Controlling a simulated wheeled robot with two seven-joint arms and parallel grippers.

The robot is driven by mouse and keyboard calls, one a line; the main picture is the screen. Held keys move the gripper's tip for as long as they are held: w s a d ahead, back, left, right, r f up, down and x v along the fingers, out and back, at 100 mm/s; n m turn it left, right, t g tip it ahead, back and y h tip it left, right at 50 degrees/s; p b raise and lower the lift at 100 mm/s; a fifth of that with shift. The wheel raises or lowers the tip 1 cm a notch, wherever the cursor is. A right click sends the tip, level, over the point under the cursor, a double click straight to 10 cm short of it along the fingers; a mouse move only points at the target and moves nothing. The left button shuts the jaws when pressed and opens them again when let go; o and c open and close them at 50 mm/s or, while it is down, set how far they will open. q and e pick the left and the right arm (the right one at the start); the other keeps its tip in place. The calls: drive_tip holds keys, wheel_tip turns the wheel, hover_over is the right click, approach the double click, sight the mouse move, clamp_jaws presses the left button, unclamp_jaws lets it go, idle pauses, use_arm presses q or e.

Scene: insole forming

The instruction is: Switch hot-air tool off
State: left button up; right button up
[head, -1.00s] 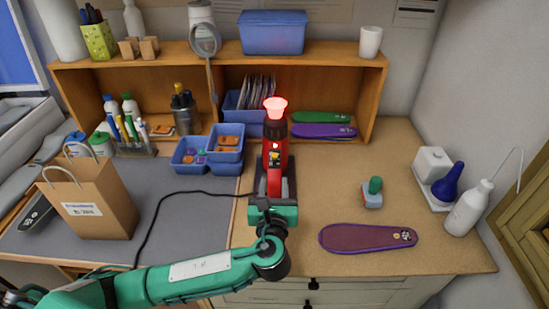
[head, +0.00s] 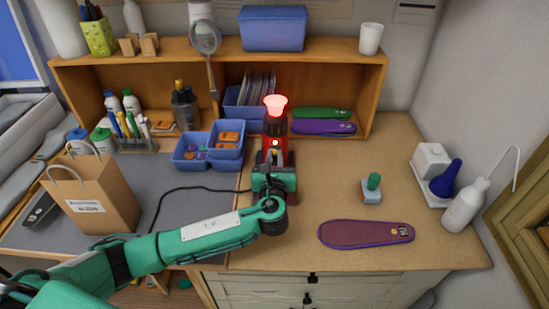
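The red hot-air tool (head: 274,143) stands upright on the bench with its nozzle (head: 276,104) pointing up and glowing red-pink. Small buttons or a switch show on its front. My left arm comes in from the left, and its green gripper (head: 273,171) is right in front of the tool's lower body, covering much of the handle and stand. Its fingertips are hidden or too small to tell whether they touch the tool or how far apart they are. My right gripper is not in view.
A purple-edged insole (head: 366,234) and a green-knobbed stamp-like piece (head: 372,188) lie on the right of the bench. Blue bins (head: 190,152) and a paper bag (head: 95,197) stand left. A black cord runs left from the tool. The bench right of the tool is mostly clear.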

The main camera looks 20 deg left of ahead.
use_arm(q)
clamp_jaws()
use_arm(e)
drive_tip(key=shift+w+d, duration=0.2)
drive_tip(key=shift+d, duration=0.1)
use_arm(q)
drive_tip(key=shift+w+a+r+p, duration=0.1)
drive_tip(key=shift+w+r+p, duration=0.25)
drive_tip(key=shift+p, duration=0.1)
drive_tip(key=shift+w+a+r+p, duration=0.1)
drive_tip(key=shift+w+r+p, duration=0.05)
drive_tip(key=shift+w+p, duration=0.2)
drive_tip(key=shift+w, duration=0.15)
drive_tip(key=o, duration=0.6)
unclamp_jaws()
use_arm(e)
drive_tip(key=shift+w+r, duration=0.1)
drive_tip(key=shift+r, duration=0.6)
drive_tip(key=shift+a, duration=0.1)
